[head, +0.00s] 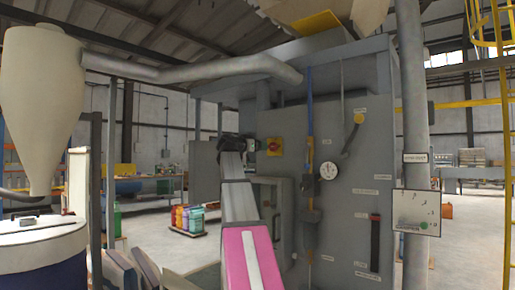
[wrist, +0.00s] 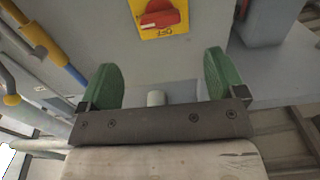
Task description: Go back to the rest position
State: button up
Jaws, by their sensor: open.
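My gripper (wrist: 160,80) is open and empty, its two green fingers wide apart in the wrist view. Past the fingertips is a red rotary switch (wrist: 160,18) on a yellow plate, on the machine's grey panel. The fingers do not touch it. In the head view my arm reaches up from the bottom middle, and the dark gripper (head: 244,143) is just left of the same red switch (head: 273,146). The fingers are too small there to make out.
The grey machine cabinet (head: 350,180) fills the middle, with a dial gauge (head: 329,170), levers and a black handle (head: 375,243). A pale hopper (head: 40,100) stands at left above a drum (head: 45,255). Coloured containers (head: 188,219) sit behind. Open floor shows at right.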

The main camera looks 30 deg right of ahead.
dwell(0.3)
jog(key=w+a+f+n+y, duration=0.1)
jog(key=a+f+n+y, duration=0.3)
jog(key=f, duration=1.1)
jog(key=w+a+f+n+g+y, duration=0.15)
jog(key=a+f, duration=0.45)
jog(key=f, duration=0.9)
jog(key=a+f+n+y, duration=0.2)
jog(key=a+f+y, duration=0.15)
jog(key=f, duration=1.15)
jog(key=s+a+f+n+g+y, duration=0.1)
jog(key=s+a+f+n+y, duration=0.1)
jog(key=s+a+f, duration=0.5)
jog(key=s+a+f+n+g+y, duration=0.2)
jog(key=s+a+f, duration=0.5)
jog(key=f, duration=0.9)
jog(key=s+a+f+n+g+y, duration=0.2)
jog(key=s+a+f+y, duration=0.1)
jog(key=s+a+f, duration=0.4)
notch_tip(320, 180, down, 5)
jog(key=shift+s+r+y, duration=0.2)
jog(key=shift+s+y, duration=0.1)
jog(key=shift+s, duration=0.8)
jog(key=shift+g, duration=0.25)
